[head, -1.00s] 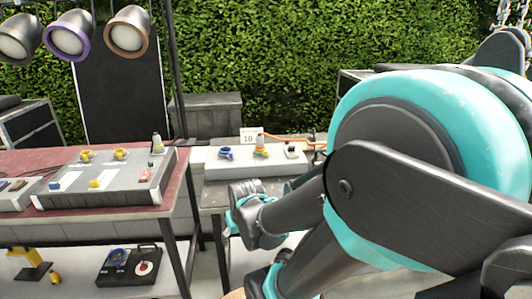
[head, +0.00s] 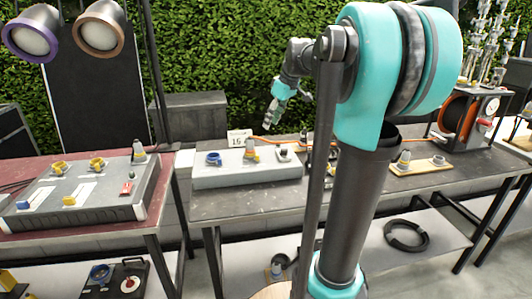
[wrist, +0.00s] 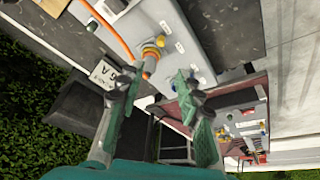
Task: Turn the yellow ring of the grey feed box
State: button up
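The grey feed box (head: 245,174) is a long pale box on the dark table. The yellow ring (head: 251,154) sits on a grey upright plug on its top, between a blue socket (head: 213,158) and a small grey fitting (head: 283,153). My gripper (head: 268,122) is raised above and behind the box, apart from it. In the wrist view my gripper (wrist: 158,88) is open and empty. The yellow ring (wrist: 154,45) and the box top (wrist: 178,28) show beyond the fingertips.
An orange cable (head: 272,139) runs behind the box. A red-topped table (head: 90,227) at left carries a larger grey box (head: 75,210) with yellow sockets. At right are a wooden board (head: 418,165) with fittings and a cable reel (head: 461,118). My arm stands just right of the feed box.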

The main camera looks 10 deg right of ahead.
aim_at(258, 155)
jog(key=x, duration=1.6)
jog(key=shift+a+f, duration=0.15)
jog(key=shift+f, duration=0.1)
jog(key=shift+c, duration=0.2)
grip_shut()
